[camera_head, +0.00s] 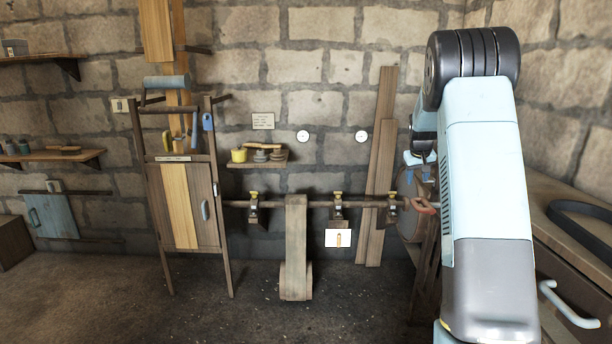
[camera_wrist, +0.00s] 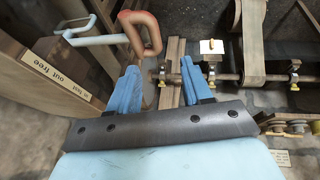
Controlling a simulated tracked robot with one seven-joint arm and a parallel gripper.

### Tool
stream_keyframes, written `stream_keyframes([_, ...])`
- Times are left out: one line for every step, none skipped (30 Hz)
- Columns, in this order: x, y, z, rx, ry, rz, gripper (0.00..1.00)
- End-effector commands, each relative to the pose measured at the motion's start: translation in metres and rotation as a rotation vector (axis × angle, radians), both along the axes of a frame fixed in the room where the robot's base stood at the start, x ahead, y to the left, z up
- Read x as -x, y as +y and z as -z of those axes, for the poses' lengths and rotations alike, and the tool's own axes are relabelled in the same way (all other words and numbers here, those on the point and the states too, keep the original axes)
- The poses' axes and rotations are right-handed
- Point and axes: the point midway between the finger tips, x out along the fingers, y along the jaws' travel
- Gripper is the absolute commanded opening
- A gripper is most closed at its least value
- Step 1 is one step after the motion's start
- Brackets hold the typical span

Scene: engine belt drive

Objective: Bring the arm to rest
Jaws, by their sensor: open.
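My arm (camera_head: 482,170) rises in front at the right of the head view, its light blue links covering part of the bench and wall. My gripper (camera_wrist: 160,82) shows in the wrist view with its two blue fingers apart and nothing between them. In the head view only a bit of my gripper (camera_head: 420,158) shows beside the arm, the rest hidden behind it. Beyond the fingers, in the wrist view, is a red looped handle (camera_wrist: 152,42); I cannot tell how far it is from them.
A horizontal shaft (camera_head: 320,204) runs along the stone wall with a broad belt (camera_head: 296,240) hanging from it. A workbench (camera_head: 575,205) with a black belt (camera_head: 580,232) stands at right. A wooden rack (camera_head: 190,200) stands left. The middle floor (camera_head: 250,310) is clear.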

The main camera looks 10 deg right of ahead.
Motion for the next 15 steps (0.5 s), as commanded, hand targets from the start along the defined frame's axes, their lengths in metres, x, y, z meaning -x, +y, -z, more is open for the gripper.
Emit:
stream_keyframes([0.005, 0.006, -0.008, -0.004, -0.006, -0.002, 0.49])
stream_keyframes([0.009, 0.01, -0.014, -0.008, -0.009, -0.002, 0.49])
stream_keyframes([0.016, 0.016, -0.021, -0.013, -0.012, -0.003, 0.49])
stream_keyframes([0.021, 0.021, -0.028, -0.018, -0.017, -0.004, 0.49])
stream_keyframes([0.027, 0.027, -0.034, -0.024, -0.019, -0.004, 0.49])
stream_keyframes([0.036, 0.036, -0.043, -0.031, -0.023, -0.007, 0.49])
stream_keyframes([0.044, 0.043, -0.049, -0.036, -0.026, -0.009, 0.49])
stream_keyframes([0.051, 0.049, -0.056, -0.042, -0.03, -0.01, 0.49])
stream_keyframes([0.06, 0.057, -0.063, -0.049, -0.033, -0.012, 0.49])
stream_keyframes([0.068, 0.063, -0.069, -0.055, -0.036, -0.013, 0.49])
stream_keyframes([0.075, 0.069, -0.075, -0.06, -0.04, -0.013, 0.49])
stream_keyframes([0.086, 0.077, -0.082, -0.066, -0.042, -0.015, 0.49])
stream_keyframes([0.093, 0.083, -0.087, -0.072, -0.044, -0.018, 0.49])
stream_keyframes([0.101, 0.089, -0.092, -0.076, -0.046, -0.02, 0.49])
stream_keyframes([0.112, 0.097, -0.098, -0.083, -0.051, -0.024, 0.49])
